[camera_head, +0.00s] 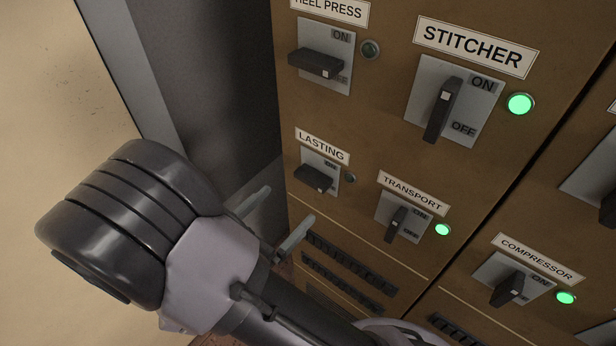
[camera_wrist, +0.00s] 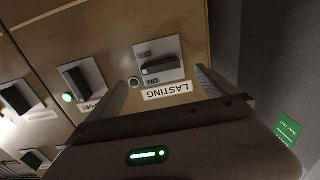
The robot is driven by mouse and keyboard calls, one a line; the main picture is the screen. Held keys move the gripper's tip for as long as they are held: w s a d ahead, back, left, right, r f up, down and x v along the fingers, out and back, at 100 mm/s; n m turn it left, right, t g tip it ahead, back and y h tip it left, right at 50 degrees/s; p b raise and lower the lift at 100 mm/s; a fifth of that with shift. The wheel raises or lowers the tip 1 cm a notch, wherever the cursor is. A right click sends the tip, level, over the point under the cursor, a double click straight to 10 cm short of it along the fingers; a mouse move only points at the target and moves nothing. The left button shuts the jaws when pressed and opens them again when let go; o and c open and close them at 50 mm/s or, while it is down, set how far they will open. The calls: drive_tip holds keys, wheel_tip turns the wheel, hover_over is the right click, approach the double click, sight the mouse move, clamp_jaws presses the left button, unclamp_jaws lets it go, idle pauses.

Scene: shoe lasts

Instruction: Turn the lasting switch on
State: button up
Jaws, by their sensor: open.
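The lasting switch (camera_head: 315,180) is a dark lever on a grey plate under the LASTING label (camera_head: 322,146), at the left of the brown panel in the head view. Its lever lies crosswise, and the small lamp (camera_head: 350,178) beside it is dark. In the wrist view the lasting switch (camera_wrist: 160,65) appears upside down, ahead of and between my fingers. My gripper (camera_head: 272,218) is open and empty, in front of and below the switch in the head view. In the wrist view my gripper (camera_wrist: 162,88) has its fingers either side of the switch's line, apparently not touching the lever.
Neighbouring switches are heel press (camera_head: 318,64) above, with a dark lamp, and stitcher (camera_head: 442,105), transport (camera_head: 397,222) and compressor (camera_head: 508,288), all with upright levers and green lamps. Dark vent slots (camera_head: 345,262) lie below. A dark grey surface (camera_head: 215,70) stands left of the panel.

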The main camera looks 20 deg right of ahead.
sight(308, 185)
drive_tip(key=x, duration=0.9)
drive_tip(key=shift+w+d, duration=0.15)
drive_tip(key=shift+d, duration=0.05)
drive_tip(key=shift+b, duration=0.3)
drive_tip(key=c, duration=1.4)
